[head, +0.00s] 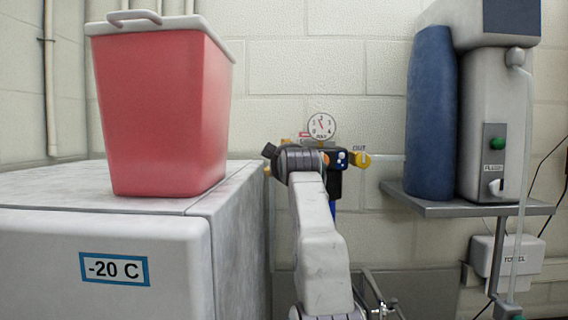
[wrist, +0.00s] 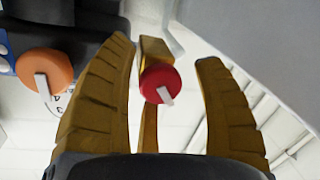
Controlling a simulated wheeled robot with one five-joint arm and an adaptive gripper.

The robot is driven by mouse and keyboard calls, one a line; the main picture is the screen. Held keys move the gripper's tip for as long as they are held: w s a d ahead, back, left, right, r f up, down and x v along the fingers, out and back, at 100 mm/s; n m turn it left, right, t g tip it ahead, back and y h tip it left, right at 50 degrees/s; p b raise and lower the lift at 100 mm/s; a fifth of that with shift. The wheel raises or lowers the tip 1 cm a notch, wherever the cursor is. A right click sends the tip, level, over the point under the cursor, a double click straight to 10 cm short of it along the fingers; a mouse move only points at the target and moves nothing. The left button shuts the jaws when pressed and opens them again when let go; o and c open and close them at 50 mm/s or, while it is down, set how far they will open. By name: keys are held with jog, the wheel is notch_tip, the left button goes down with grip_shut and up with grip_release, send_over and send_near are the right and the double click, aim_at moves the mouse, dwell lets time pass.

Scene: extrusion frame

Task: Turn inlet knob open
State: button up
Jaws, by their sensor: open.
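In the wrist view a round red knob (wrist: 160,78) with a white pointer sits on a yellow valve body (wrist: 155,49). Its pointer slants down to the right. I take it for the inlet knob, though no inlet label is readable. My gripper (wrist: 165,55) is open, with one yellow finger on each side of the knob and visible gaps. Depth between fingertips and knob is hard to tell. In the head view my arm covers the inlet side; only a bit of yellow (head: 267,172) shows left of my wrist.
An orange knob (wrist: 43,75) is left of the fingers. The head view shows a gauge (head: 321,125), the yellow outlet valve (head: 362,160) marked OUT, a white freezer (head: 110,255) with a red bin (head: 165,110) close on the left, and a shelf (head: 470,209) on the right.

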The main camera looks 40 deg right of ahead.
jog(key=shift+s+a, duration=0.1)
jog(key=shift+s, duration=0.05)
jog(key=v, duration=1.1)
jog(key=shift+s+a, duration=0.2)
jog(key=shift+s, duration=0.05)
dwell(0.3)
